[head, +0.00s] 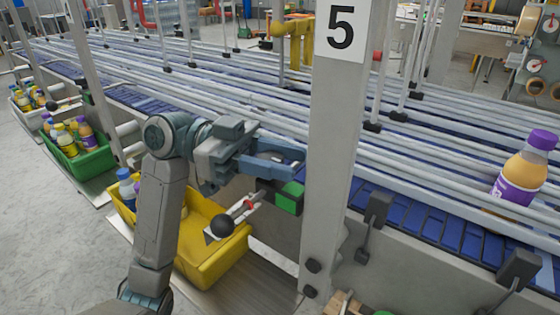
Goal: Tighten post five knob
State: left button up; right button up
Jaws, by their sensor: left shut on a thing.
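Post five (328,175) is a grey upright with a white sign reading 5 (341,27). My left gripper (284,164) is at the left side of this post, above a green block (289,198). Its blue fingers are shut on a small part beside the post, which I take to be the post five knob; the fingers hide most of it. A lever with a black ball end (222,225) and a red ring sticks out from the green block, below the fingers. My right gripper is not in view.
A conveyor with long grey guide rails (230,105) runs behind the post. A purple-capped bottle (524,168) stands on it at right. A yellow bin (222,262) is under the arm; a green bin (85,165) with bottles is farther left. Black clamps (378,208) line the conveyor's near edge.

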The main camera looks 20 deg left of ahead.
aim_at(258, 156)
pick_arm(q)
jog(key=o, duration=1)
jog(key=shift+w+a+f+b, duration=0.1)
jog(key=shift+a+f+b, duration=0.05)
jog(key=shift+a+b, duration=0.3)
jog(key=a+b, duration=0.1)
jog(key=a, duration=0.1)
jog(key=a+b, duration=0.1)
jog(key=a, duration=0.2)
jog(key=a+b, duration=0.1)
jog(key=a, duration=0.2)
jog(key=shift+w+b, duration=0.3)
jog(key=shift+w, duration=0.1)
jog(key=shift+a, duration=0.95)
